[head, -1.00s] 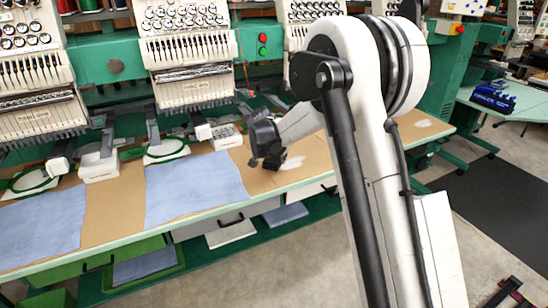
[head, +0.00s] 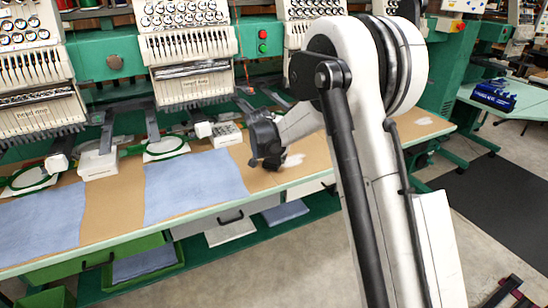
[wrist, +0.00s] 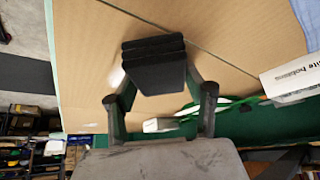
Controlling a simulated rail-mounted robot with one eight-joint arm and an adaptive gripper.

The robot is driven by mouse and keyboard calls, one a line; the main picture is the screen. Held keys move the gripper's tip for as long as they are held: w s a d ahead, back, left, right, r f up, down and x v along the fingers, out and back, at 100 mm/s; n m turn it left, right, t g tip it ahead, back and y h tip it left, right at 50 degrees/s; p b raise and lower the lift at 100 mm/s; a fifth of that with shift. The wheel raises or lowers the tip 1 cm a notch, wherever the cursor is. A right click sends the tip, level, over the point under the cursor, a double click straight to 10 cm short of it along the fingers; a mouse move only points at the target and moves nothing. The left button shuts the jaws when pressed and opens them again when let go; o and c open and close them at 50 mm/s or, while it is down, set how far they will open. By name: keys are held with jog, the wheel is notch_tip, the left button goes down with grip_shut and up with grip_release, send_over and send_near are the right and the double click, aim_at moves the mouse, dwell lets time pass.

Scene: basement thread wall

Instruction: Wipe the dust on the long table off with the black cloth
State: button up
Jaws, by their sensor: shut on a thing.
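The long table (head: 112,212) has a tan top and runs under the embroidery machines. My gripper (head: 268,158) is low over it, right of a blue fabric piece. In the wrist view my gripper (wrist: 155,88) is shut on the black cloth (wrist: 153,62), a thick folded dark pad. In the head view the cloth is hard to tell from the dark fingers. A pale dust patch (head: 294,160) lies just right of the gripper. A second pale patch (head: 424,121) lies farther right, beyond my arm. In the wrist view a pale patch (wrist: 115,77) shows left of the cloth, partly hidden by a finger.
Blue fabric pieces (head: 195,187) lie on the table left of the gripper. White boxes (head: 97,165) and green hoops stand along its back, below the machine heads (head: 190,75). Green bins (head: 150,268) sit underneath. The tan top around the gripper is mostly clear.

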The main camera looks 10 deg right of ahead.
aim_at(299, 157)
jog(key=shift+f+b, duration=0.3)
jog(key=shift+f, duration=0.15)
jog(key=shift+d, duration=0.15)
jog(key=shift+w+d+f+b, duration=0.1)
jog(key=shift+w+d+b, duration=0.2)
jog(key=shift+d, duration=1.1)
jog(key=shift+w+d+r+b, duration=0.1)
jog(key=shift+w+d+b, duration=0.15)
jog(key=shift+d, duration=1.1)
jog(key=shift+w+d+f+b, duration=0.1)
jog(key=shift+w+d+b, duration=0.2)
jog(key=shift+d, duration=1.1)
jog(key=shift+w+d+r, duration=0.1)
jog(key=shift+w+d, duration=0.15)
jog(key=shift+d, duration=0.7)
jog(key=shift+w+d+r, duration=0.1)
jog(key=shift+w+d, duration=0.2)
jog(key=shift+d, duration=0.65)
jog(key=shift+w+d, duration=0.25)
jog(key=shift+d, duration=0.7)
jog(key=shift+f+b, duration=0.1)
jog(key=shift+b, duration=0.2)
jog(key=shift+f, duration=0.1)
jog(key=shift+a, duration=0.15)
